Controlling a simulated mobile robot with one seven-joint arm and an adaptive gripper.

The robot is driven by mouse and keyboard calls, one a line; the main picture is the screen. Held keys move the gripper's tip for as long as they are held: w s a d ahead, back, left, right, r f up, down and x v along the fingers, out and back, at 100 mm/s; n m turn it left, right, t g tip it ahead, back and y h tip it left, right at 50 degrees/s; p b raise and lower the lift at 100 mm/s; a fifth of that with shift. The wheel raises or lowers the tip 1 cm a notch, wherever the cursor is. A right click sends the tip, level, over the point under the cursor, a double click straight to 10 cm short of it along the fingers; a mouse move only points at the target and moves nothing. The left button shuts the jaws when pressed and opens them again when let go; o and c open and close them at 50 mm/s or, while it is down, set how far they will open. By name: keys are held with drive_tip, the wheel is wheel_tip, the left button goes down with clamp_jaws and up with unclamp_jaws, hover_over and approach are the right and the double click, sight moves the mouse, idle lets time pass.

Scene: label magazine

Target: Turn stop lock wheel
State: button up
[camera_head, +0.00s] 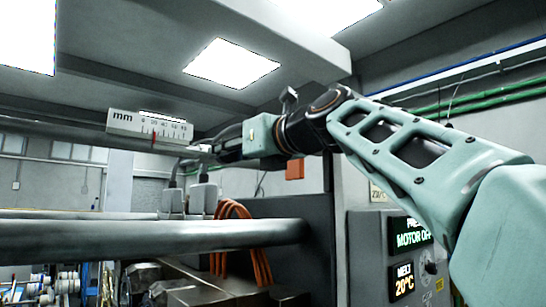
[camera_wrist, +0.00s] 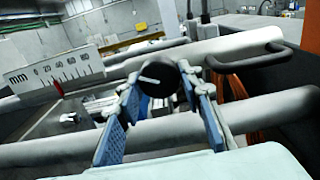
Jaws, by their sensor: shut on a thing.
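The stop lock wheel (camera_wrist: 160,79) is a round black knob with a white mark on its face, in the upper middle of the wrist view. My gripper (camera_wrist: 159,83) has its blue-padded fingers on either side of the wheel and is shut on it. In the head view, my gripper (camera_head: 228,146) reaches left to the right end of the white mm scale (camera_head: 124,121), and the wheel cannot be made out there. The scale has a red pointer near its middle and also shows at the left of the wrist view (camera_wrist: 30,83).
Thick grey horizontal bars (camera_head: 150,243) run below my gripper. Orange cables (camera_head: 235,210) and grey connectors (camera_head: 203,198) hang under it. A dark curved handle (camera_wrist: 250,60) is right of the wheel in the wrist view. A control panel (camera_head: 405,250) reads MOTOR OFF.

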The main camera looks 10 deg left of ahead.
drive_tip(key=shift+w+r+n+b, duration=0.1)
drive_tip(key=shift+n+b, duration=0.55)
drive_tip(key=shift+n, duration=7.25)
drive_tip(key=shift+r+n+b, duration=0.1)
drive_tip(key=shift+n+b, duration=0.5)
drive_tip(key=shift+n, duration=7.3)
